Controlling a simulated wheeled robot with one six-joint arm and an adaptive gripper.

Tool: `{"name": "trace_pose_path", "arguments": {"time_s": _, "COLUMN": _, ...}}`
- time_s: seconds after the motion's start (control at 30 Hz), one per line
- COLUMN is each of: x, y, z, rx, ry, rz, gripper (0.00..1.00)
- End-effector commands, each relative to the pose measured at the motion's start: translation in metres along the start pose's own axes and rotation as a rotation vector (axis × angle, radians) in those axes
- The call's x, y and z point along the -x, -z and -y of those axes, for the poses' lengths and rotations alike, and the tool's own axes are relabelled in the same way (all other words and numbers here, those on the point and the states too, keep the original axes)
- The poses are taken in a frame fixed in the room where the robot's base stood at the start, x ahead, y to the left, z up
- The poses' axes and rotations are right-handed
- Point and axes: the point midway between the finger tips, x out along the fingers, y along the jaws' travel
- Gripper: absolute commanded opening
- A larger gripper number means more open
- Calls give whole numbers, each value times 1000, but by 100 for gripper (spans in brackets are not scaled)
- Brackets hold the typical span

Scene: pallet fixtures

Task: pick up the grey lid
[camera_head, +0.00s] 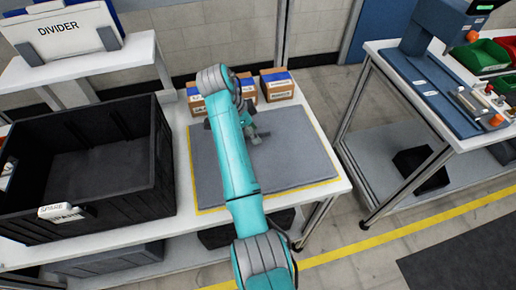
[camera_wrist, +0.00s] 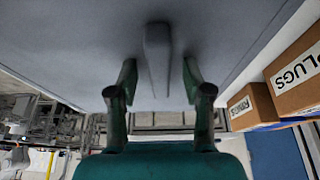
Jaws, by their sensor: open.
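The grey lid (camera_head: 292,172) is a flat slab lying on the white table inside a yellow outline. It fills the upper part of the wrist view (camera_wrist: 60,50). A grey bar-like handle (camera_wrist: 157,40) stands out from its face. My gripper (camera_head: 250,128) is over the upper middle of the lid. In the wrist view my gripper (camera_wrist: 158,78) is open, with one finger on each side of the handle and a gap at both sides. My arm hides part of the lid in the head view.
A large open black crate (camera_head: 85,205) stands left of the lid. Small cardboard boxes (camera_head: 277,86) stand along the table's back edge, close behind my gripper; one reads PLUGS (camera_wrist: 297,72). Another workbench (camera_head: 480,130) with bins is at right, across a floor gap.

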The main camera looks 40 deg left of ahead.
Motion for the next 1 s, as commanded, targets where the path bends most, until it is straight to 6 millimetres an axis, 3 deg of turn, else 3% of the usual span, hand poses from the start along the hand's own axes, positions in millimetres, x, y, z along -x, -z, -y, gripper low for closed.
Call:
{"name": "trace_pose_path", "arguments": {"time_s": 0.17, "x": 0, "y": 0, "z": 0, "rx": 0, "ry": 0, "rz": 0, "gripper": 50}}
{"name": "trace_pose_path", "arguments": {"time_s": 0.4, "x": 0, "y": 0, "z": 0, "rx": 0, "ry": 0, "rz": 0, "gripper": 0}}
{"name": "trace_pose_path", "arguments": {"time_s": 0.87, "x": 2, "y": 1, "z": 0, "rx": 0, "ry": -1, "rz": 0, "gripper": 0}}
{"name": "trace_pose_path", "arguments": {"time_s": 1.0, "x": 9, "y": 14, "z": 2, "rx": -2, "ry": -1, "rz": 0, "gripper": 0}}
